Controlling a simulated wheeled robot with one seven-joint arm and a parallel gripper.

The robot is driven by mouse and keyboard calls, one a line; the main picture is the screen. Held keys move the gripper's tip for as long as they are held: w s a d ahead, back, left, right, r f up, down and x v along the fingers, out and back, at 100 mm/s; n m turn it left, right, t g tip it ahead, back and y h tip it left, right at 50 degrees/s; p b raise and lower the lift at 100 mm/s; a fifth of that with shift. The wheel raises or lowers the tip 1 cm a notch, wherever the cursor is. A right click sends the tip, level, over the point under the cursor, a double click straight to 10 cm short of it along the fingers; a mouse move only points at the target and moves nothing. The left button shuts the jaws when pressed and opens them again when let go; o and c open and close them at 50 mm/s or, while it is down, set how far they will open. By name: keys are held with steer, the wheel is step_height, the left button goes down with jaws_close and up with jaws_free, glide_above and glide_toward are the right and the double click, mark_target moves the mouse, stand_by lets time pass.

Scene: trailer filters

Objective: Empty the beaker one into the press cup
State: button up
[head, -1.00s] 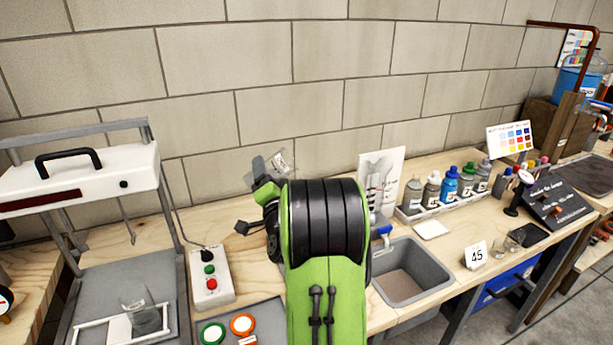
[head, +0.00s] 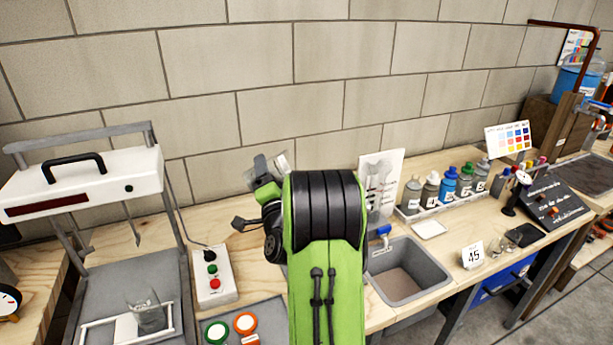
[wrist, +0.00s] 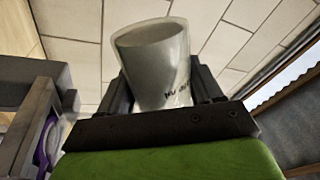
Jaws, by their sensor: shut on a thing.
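My gripper (wrist: 163,95) is shut on a clear beaker (wrist: 155,60) with dark lettering, seen close in the wrist view. Greyish contents seem to show in it, but the amount is unclear. In the head view the held beaker (head: 279,163) is tilted, up in front of the wall, partly hidden behind my arm. A clear cup (head: 149,316), probably the press cup, stands on the base of the white-topped press (head: 80,188) at the left. My gripper is well above and right of that cup.
A control box (head: 211,272) with green and red buttons stands right of the press. A grey sink (head: 408,275), a tray of bottles and a "45" card (head: 472,254) lie to the right. A grey mat with coloured round lids is in front.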

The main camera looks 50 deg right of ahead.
mark_target(277, 161)
steer(key=shift+r+m+g+h+p, duration=0.3)
steer(key=shift+r+m+h+p, duration=0.25)
steer(key=shift+m+p, duration=0.65)
steer(key=shift+s+d+r+m+h+p, duration=0.25)
steer(key=shift+s+d+r+m+p, duration=0.25)
steer(key=shift+m+p, duration=0.4)
stand_by(0.9)
steer(key=shift+s+d+r+m+g+h+p, duration=0.15)
steer(key=shift+r+m+g+h+p, duration=0.15)
steer(key=shift+r+m+p, duration=0.5)
steer(key=shift+s+d+r+m+g+h+p, duration=0.1)
steer(key=shift+r+m+g+h+p, duration=0.25)
steer(key=shift+m+p, duration=0.85)
stand_by(1.2)
steer(key=shift+s+d+r+m+g+p, duration=0.15)
steer(key=shift+r+m+g+p, duration=0.2)
steer(key=shift+m, duration=0.5)
steer(key=shift+s+d+r+m+g+p, duration=0.1)
steer(key=shift+s+m+g+p, duration=0.1)
steer(key=shift+m+p, duration=0.45)
